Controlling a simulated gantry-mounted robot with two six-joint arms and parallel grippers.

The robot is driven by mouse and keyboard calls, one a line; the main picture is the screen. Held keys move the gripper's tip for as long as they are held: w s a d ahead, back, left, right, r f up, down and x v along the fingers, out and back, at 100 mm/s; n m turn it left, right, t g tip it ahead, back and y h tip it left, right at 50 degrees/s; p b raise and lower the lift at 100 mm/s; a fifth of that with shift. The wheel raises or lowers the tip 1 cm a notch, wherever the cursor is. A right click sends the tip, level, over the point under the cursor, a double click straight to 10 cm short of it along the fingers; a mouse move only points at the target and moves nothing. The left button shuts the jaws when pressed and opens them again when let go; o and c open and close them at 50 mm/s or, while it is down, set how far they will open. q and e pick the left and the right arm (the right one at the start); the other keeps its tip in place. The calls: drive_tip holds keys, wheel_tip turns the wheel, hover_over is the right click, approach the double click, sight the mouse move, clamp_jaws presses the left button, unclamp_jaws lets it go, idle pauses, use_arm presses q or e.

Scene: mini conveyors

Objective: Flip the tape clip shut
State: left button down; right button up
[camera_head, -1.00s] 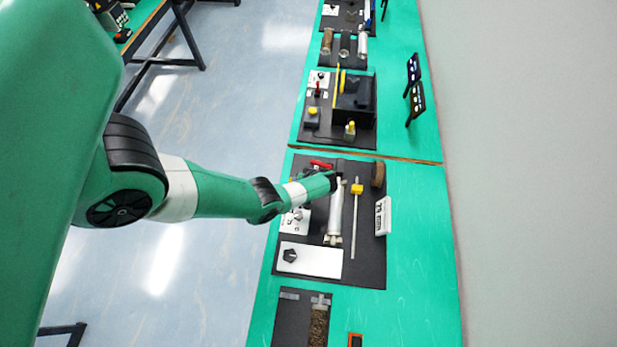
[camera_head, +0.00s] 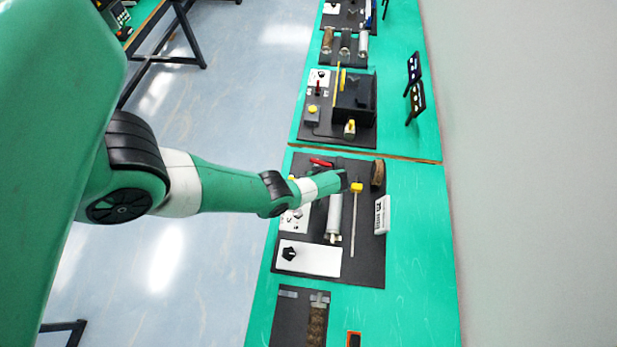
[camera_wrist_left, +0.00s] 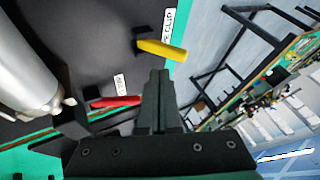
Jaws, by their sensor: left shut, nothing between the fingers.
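The tape clip (camera_wrist_left: 160,49) shows in the left wrist view as a yellow lever on the black board, beside a white label partly reading "CLIP". It points out towards the board's edge. My left gripper (camera_wrist_left: 160,75) is shut and empty; in that picture its fingertips are just below the yellow lever, and I cannot tell how far apart they are. In the head view my left gripper (camera_head: 346,181) is over the black board, near the white cylinder's upper end. A small yellow part (camera_head: 292,178) shows there at the board's left edge. My right gripper is not in view.
A red lever (camera_wrist_left: 115,101) lies beside the fingers, with its own label. A pale cylinder (camera_wrist_left: 25,75) is at the left. In the head view, a yellow slider block (camera_head: 356,187) on a rod and a white display box (camera_head: 382,214) stand to the right of the cylinder.

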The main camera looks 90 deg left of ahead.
use_arm(q)
drive_tip(key=s+d+r+p, duration=0.1)
drive_tip(key=d+r+p, duration=0.2)
drive_tip(key=r+p, duration=0.5)
wheel_tip(320, 180, up, 2)
drive_tip(key=shift+s+d+r+p, duration=0.1)
drive_tip(key=shift+s+d+p, duration=0.15)
drive_tip(key=shift+d+p, duration=0.1)
